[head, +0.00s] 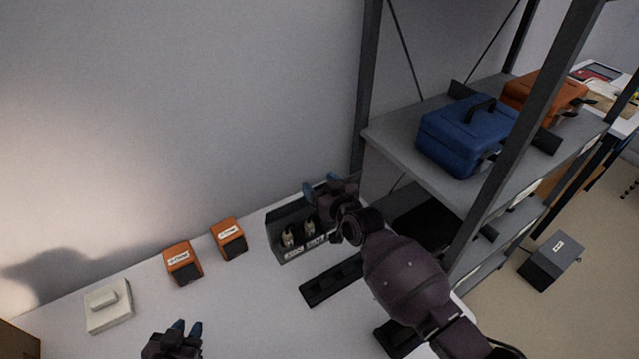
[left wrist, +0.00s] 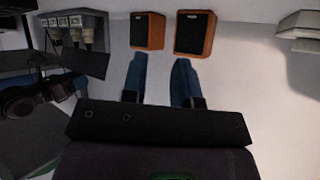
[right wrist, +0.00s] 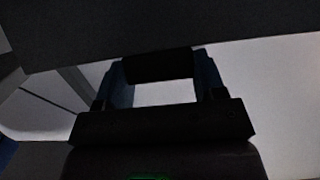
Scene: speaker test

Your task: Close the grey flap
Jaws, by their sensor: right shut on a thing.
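A dark grey open box (head: 282,247) with several pale plugs inside stands on the table against the wall. Its grey flap (head: 287,214) appears raised along the back edge. The box also shows at the upper left of the left wrist view (left wrist: 97,22). My right gripper (head: 321,185) is at the raised flap's right part, shut on a dark piece (right wrist: 158,66) that appears to belong to the flap. The right wrist view is dark, so the exact contact is unclear. My left gripper (head: 186,327) is open and empty, low in the head view; its blue fingers are apart (left wrist: 159,80).
Two orange speakers (head: 183,262) (head: 229,239) stand left of the box. A white device (head: 108,306) lies further left. A dark tray (head: 331,281) lies in front of the box. A metal shelf (head: 390,125) with blue (head: 465,135) and orange (head: 545,95) cases rises at the right.

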